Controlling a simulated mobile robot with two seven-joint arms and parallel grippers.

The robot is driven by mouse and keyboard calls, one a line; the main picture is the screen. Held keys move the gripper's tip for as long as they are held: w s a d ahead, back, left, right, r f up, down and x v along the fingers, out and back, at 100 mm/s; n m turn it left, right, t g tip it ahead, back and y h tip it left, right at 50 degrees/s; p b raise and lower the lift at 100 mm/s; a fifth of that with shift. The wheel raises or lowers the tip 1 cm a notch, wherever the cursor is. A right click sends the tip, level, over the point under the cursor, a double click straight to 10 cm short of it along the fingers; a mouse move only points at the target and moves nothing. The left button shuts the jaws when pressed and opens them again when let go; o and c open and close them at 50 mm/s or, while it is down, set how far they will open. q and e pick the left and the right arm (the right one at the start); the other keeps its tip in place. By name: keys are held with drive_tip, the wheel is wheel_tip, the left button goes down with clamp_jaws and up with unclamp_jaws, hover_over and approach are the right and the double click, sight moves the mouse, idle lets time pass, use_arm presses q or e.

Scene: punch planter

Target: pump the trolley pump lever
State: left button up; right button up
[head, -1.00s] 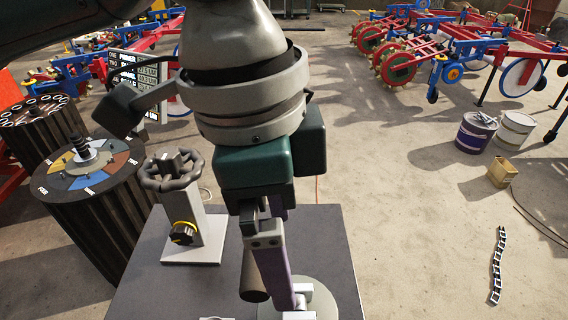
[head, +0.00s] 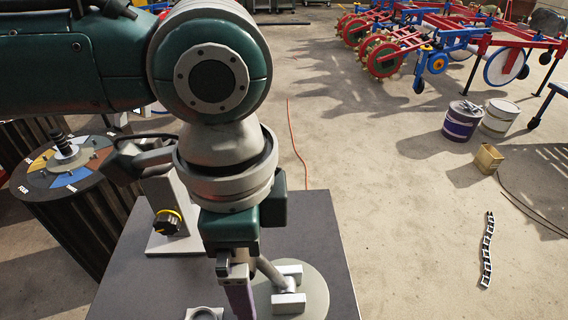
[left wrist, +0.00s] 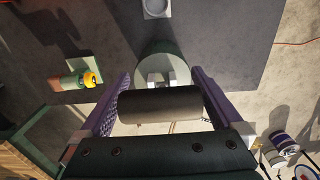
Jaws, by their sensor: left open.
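The lever's dark cylindrical handle (left wrist: 160,105) lies crosswise between the two purple fingers of my left gripper (left wrist: 162,76) in the left wrist view. The fingers are open, one near each end of the handle. In the head view my left gripper (head: 238,297) points down over the trolley top (head: 325,235), and the handle is hidden behind it. A grey lever rod (head: 269,272) runs from the gripper's side toward the round pump base (head: 315,298). The base also shows in the left wrist view (left wrist: 178,70). My right gripper is not in view.
A valve stand with a black knob (head: 166,222) stands left of my gripper on the trolley, partly behind my arm. A small round cup (head: 205,314) is near the front. A slatted drum with a coloured dial (head: 68,165) stands at left.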

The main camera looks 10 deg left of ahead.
use_arm(q)
drive_tip(key=shift+c, duration=0.4)
clamp_jaws()
idle(0.4)
